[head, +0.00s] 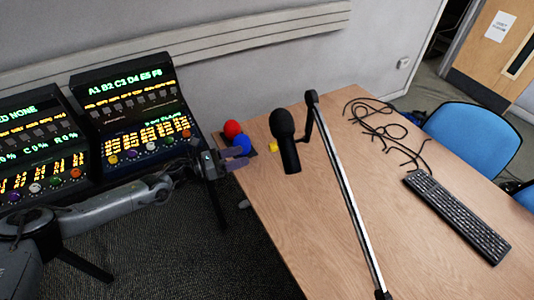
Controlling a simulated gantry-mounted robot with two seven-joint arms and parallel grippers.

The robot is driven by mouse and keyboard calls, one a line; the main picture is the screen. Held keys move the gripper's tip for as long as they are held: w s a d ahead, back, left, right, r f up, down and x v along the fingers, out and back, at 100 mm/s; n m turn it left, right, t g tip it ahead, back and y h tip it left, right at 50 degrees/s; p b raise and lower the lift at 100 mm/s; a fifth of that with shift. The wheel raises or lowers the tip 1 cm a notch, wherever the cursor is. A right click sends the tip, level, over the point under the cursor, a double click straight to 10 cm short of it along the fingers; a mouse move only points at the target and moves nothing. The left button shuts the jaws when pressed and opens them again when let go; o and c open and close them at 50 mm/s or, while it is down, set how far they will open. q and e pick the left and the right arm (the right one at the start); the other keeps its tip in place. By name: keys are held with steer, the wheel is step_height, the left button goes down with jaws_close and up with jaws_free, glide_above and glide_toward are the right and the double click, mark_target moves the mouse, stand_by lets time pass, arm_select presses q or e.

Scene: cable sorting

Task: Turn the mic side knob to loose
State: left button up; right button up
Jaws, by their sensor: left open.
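A black microphone (286,140) with a round foam head hangs upright at the end of a thin jointed boom arm (345,190) over the wooden table. A small yellow piece (272,146) shows just left of the microphone body; I cannot tell if it is attached to the microphone or lies behind it. The side knob cannot be made out clearly. My left gripper (236,160) is open and empty at the table's left edge, to the left of the microphone and apart from it. My right gripper is not in view.
A red ball (232,128) and a blue ball (241,144) sit close beyond my left gripper. Lit consoles (140,115) stand at left. Loose black cables (385,125) and a keyboard (457,215) lie on the table (420,270). A blue chair (470,138) stands at right.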

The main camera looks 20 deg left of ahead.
mark_target(270, 148)
arm_select(q)
steer(key=x, duration=1)
steer(key=shift+d, duration=0.2)
steer(key=shift+c, duration=0.2)
steer(key=c, duration=1)
